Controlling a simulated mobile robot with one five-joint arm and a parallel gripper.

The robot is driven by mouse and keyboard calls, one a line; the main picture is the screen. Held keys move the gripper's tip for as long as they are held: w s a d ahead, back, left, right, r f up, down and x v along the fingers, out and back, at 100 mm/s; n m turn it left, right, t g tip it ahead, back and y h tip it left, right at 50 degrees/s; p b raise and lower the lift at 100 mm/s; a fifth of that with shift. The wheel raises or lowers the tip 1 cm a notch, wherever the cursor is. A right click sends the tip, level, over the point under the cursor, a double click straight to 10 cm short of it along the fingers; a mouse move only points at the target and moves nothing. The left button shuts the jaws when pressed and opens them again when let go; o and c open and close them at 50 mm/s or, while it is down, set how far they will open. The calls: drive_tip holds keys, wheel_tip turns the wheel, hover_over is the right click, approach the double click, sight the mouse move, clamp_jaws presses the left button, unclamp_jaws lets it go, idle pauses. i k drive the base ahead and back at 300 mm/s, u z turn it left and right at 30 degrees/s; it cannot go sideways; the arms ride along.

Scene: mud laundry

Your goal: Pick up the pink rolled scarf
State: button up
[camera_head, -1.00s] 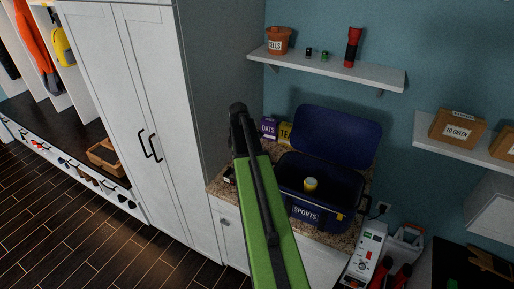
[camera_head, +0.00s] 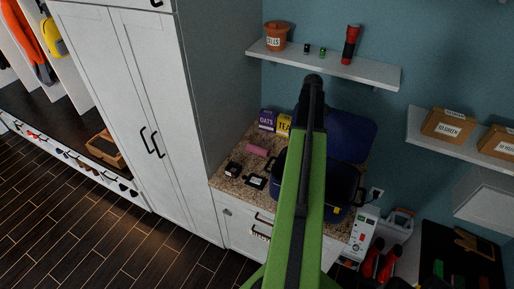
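The pink rolled scarf (camera_head: 257,150) lies on the speckled countertop (camera_head: 231,184), left of the blue bin and in front of the small boxes. It looks like a short pink roll and nothing covers it. My green and black arm rises through the middle of the view, to the right of the scarf and apart from it in the picture. I cannot make out my gripper or its fingers.
The open blue bin (camera_head: 347,181) is partly hidden behind my arm. A purple oats box (camera_head: 266,120) and a yellow tea box (camera_head: 284,123) stand behind the scarf. A dark small item (camera_head: 233,170) and a black-framed tag (camera_head: 255,182) lie in front. A tall white cabinet (camera_head: 150,110) borders the left.

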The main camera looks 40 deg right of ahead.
sight(258, 150)
drive_tip(key=i, duration=0.9)
drive_tip(key=u, duration=0.05)
